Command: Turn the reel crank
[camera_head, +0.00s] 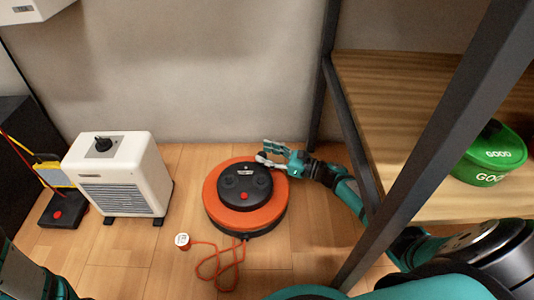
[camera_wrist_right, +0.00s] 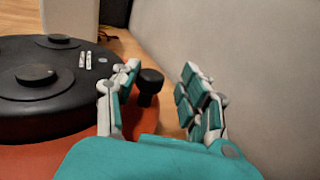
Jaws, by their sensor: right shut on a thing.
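The reel (camera_head: 221,214) lies flat on the wooden floor, an orange disc with a raised black hub (camera_head: 244,186). The hub also shows in the right wrist view (camera_wrist_right: 45,110). My right gripper (camera_head: 272,155) reaches in from the right over the reel's far right edge. Its teal and white fingers (camera_wrist_right: 158,95) stand on either side of the knob and are shut on it. The knob is mostly hidden by the fingers in the head view. Only part of my left arm shows at the lower left.
An orange cord (camera_head: 215,263) trails from the reel to a small white and red end (camera_head: 182,241). A white heater-like box (camera_head: 120,180) stands left. A shelf (camera_head: 400,110) with dark posts and a green bowl (camera_head: 488,165) stands right. The wall is close behind.

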